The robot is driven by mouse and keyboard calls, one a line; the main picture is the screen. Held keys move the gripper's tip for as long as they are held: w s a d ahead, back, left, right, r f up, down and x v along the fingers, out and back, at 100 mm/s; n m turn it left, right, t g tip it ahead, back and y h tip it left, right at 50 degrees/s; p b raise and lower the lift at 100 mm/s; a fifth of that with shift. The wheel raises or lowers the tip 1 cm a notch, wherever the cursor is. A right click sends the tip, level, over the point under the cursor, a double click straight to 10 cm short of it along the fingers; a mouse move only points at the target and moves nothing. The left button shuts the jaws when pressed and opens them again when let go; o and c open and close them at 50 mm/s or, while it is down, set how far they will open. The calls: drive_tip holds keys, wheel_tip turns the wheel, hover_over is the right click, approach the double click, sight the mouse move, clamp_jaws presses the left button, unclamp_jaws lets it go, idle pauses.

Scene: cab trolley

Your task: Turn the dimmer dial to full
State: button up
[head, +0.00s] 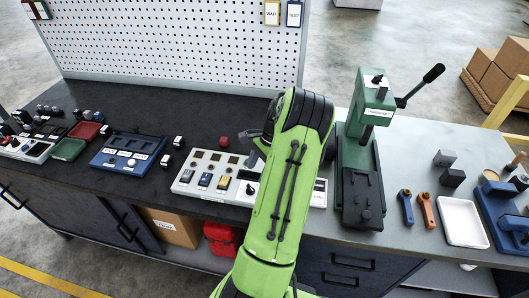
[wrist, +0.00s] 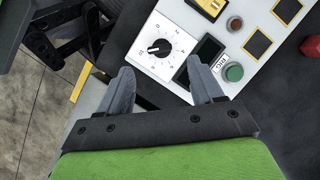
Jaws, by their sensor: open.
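The dimmer dial (wrist: 160,47) is a round black knob with a white pointer mark, on a white panel (wrist: 147,66) with a printed scale around it. The pointer lies toward the left in the wrist view; the scale numbers are too small to read surely. My gripper (wrist: 160,69) is open, its two grey fingers apart with nothing between them. The fingertips lie just below the dial in the wrist view, one to each side; I cannot tell their height above it. In the head view my green arm covers part of the panel (head: 184,188) and hides the fingers.
Beside the dial are a dark display (wrist: 208,48), a green button (wrist: 233,72) and a yellow switch (wrist: 210,7). A green press (head: 362,165) stands right of my arm. A blue box (head: 128,150) lies left of the panel, and a red knob (head: 224,141) lies behind it.

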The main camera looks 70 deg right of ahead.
drive_tip(key=v, duration=0.9)
drive_tip(key=shift+p, duration=0.45)
